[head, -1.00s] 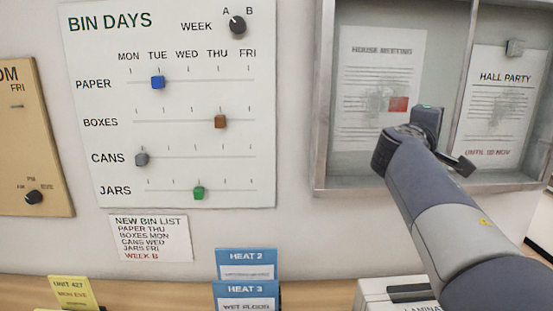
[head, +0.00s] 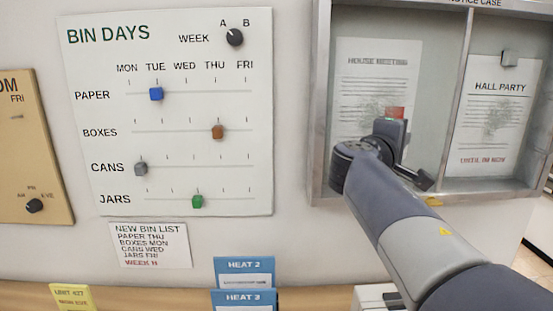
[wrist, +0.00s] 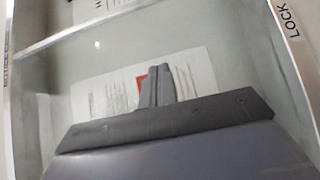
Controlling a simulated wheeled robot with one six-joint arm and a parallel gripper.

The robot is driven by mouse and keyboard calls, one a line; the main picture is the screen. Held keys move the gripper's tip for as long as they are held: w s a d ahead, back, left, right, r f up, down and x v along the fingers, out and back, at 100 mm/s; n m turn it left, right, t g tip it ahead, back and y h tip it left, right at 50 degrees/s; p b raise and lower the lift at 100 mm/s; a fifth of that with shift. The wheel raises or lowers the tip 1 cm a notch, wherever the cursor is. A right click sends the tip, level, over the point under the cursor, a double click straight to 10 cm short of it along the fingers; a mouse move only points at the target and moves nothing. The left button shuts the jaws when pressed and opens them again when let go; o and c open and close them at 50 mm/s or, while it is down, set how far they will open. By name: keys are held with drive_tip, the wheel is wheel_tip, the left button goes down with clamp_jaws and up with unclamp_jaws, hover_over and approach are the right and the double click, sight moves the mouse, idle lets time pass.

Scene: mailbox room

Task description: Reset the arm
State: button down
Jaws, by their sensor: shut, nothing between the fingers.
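My arm reaches up from the lower right in the head view, in front of the notice case (head: 317,150). My gripper (head: 392,132) is in front of the house meeting sheet (head: 375,75) in the case's left pane. In the wrist view my gripper (wrist: 159,80) shows its two fingers together, with nothing between them. A red patch (head: 395,112) on the sheet shows just above the fingers. I cannot tell how far the fingertips are from the case.
Left of the case hangs the bin days board (head: 180,180) with coloured sliders and a week knob (head: 235,37). A new bin list note (head: 150,245) is below it. Blue heat cards (head: 244,270) stand below the note's right. The hall party sheet (head: 487,120) is in the right pane.

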drive_tip(key=s+a+b, duration=0.1)
drive_tip(key=s+a, duration=0.2)
drive_tip(key=a, duration=0.4)
drive_tip(key=s+a+b, duration=0.1)
drive_tip(key=s+a, duration=0.3)
drive_tip(key=a, duration=0.4)
drive_tip(key=shift+s, duration=0.3)
